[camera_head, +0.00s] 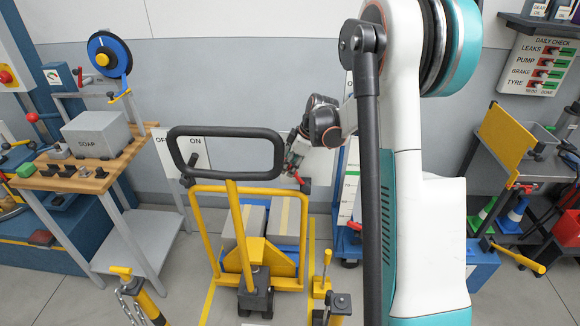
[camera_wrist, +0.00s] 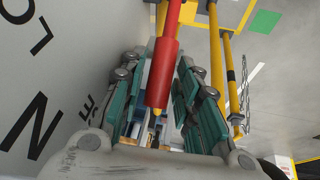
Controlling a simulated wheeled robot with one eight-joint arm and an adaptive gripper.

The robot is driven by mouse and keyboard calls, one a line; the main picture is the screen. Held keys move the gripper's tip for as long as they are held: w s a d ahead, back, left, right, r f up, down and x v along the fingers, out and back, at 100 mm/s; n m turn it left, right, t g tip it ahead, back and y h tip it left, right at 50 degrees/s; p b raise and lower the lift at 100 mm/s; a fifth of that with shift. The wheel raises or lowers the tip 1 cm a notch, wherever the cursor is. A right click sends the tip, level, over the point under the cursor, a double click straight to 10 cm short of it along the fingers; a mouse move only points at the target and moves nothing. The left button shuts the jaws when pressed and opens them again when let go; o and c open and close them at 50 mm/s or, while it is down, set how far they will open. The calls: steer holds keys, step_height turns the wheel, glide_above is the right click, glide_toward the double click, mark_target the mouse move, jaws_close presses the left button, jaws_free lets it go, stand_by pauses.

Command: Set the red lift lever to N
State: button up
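The red lift lever (camera_wrist: 163,75) shows in the wrist view as a red rod with a yellow end, between the two teal-padded fingers of my gripper (camera_wrist: 160,85). Gaps show beside the lever, so the fingers are open; whether either touches it I cannot tell. A white plate (camera_wrist: 60,60) with black letters, an N among them, lies left of the lever. In the head view my gripper (camera_head: 296,160) is at the right of the black loop handle (camera_head: 226,131) of a yellow truck. A small red bit of the lever (camera_head: 299,180) shows below it; the rest is hidden.
The yellow truck frame (camera_head: 194,235) carries grey boxes (camera_head: 287,222). A wooden workbench (camera_head: 70,180) with a soap box (camera_head: 97,134) stands at left. A cart with a yellow panel (camera_head: 507,136) is at right.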

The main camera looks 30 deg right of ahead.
jaws_close()
steer(key=shift+d+r, duration=0.1)
steer(key=shift+s+d+r+t+y+b, duration=0.25)
steer(key=shift+s+d+t+y, duration=0.2)
steer(key=shift+d+y, duration=0.15)
steer(key=shift+s+d+r+t+y+b, duration=0.15)
steer(key=shift+s+d+t+y+b, duration=0.1)
steer(key=shift+s+d+t+y, duration=0.25)
steer(key=shift+s+d+r+m+t+y+b, duration=0.1)
steer(key=shift+s+d+t+y+b, duration=0.25)
steer(key=shift+d+y, duration=0.2)
steer(key=shift+s+d+r+m+t+y+b, duration=0.1)
steer(key=shift+s+d+t+y+b, duration=0.2)
steer(key=shift+d+y+b, duration=0.25)
steer(key=shift+s+d+m+t+y+b, duration=0.1)
steer(key=shift+s+d+t+y+b, duration=0.15)
steer(key=shift+d+t+y+b, duration=0.25)
jaws_free()
